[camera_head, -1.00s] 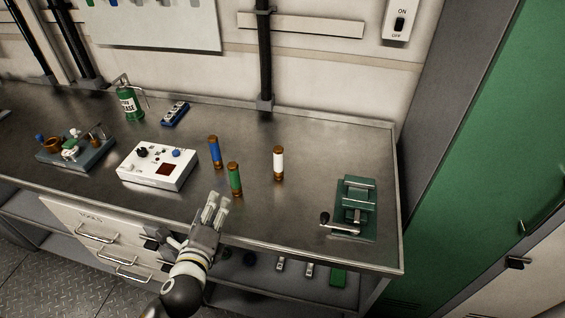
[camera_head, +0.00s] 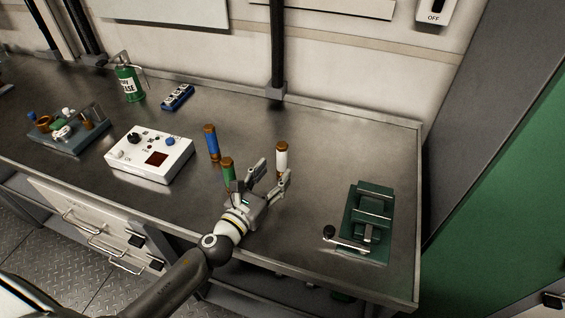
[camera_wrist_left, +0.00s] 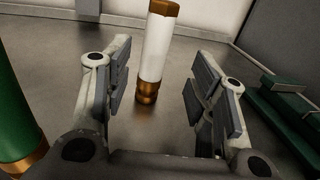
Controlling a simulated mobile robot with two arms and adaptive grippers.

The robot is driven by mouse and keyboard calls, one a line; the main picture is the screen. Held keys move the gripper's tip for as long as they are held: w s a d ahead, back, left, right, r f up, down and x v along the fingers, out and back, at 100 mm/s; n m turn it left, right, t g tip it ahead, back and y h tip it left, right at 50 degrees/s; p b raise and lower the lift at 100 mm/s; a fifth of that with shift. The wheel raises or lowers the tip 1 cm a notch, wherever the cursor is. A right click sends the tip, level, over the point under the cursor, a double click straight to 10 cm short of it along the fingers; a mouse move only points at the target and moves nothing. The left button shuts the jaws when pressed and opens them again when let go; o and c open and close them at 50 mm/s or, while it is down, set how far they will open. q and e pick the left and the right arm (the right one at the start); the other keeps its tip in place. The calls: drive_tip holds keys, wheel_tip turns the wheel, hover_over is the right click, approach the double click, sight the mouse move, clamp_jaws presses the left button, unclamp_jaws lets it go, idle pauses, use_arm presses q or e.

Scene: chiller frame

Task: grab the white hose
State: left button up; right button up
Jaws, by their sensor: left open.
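The white hose (camera_head: 282,158) is a short white cylinder with copper-coloured ends, standing upright on the metal bench. My left gripper (camera_head: 273,176) is open and empty, low over the bench just in front of it. In the left wrist view the white hose (camera_wrist_left: 155,50) stands beyond and between the two open fingers (camera_wrist_left: 165,95), left of the middle of the gap and apart from both. My right gripper is not in view.
A green hose (camera_head: 228,170) stands close to the left of my gripper, partly hidden, with a blue hose (camera_head: 211,142) behind it. A green vise (camera_head: 367,222) sits to the right. A white control box (camera_head: 150,154) is further left. Bare bench lies right of the white hose.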

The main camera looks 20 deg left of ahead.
sight(279, 161)
use_arm(q)
drive_tip(key=shift+w+d, duration=0.15)
drive_tip(key=shift+w, duration=0.55)
drive_tip(key=x, duration=0.1)
drive_tip(key=p+x, duration=0.1)
drive_tip(key=x, duration=0.2)
drive_tip(key=shift+w+a+r+p, duration=0.2)
drive_tip(key=shift+a+r+p, duration=0.05)
drive_tip(key=shift+r+p, duration=0.15)
drive_tip(key=shift+w+d+f, duration=0.1)
drive_tip(key=shift+w, duration=0.3)
drive_tip(key=shift+s, duration=0.1)
drive_tip(key=shift+c, duration=1)
clamp_jaws()
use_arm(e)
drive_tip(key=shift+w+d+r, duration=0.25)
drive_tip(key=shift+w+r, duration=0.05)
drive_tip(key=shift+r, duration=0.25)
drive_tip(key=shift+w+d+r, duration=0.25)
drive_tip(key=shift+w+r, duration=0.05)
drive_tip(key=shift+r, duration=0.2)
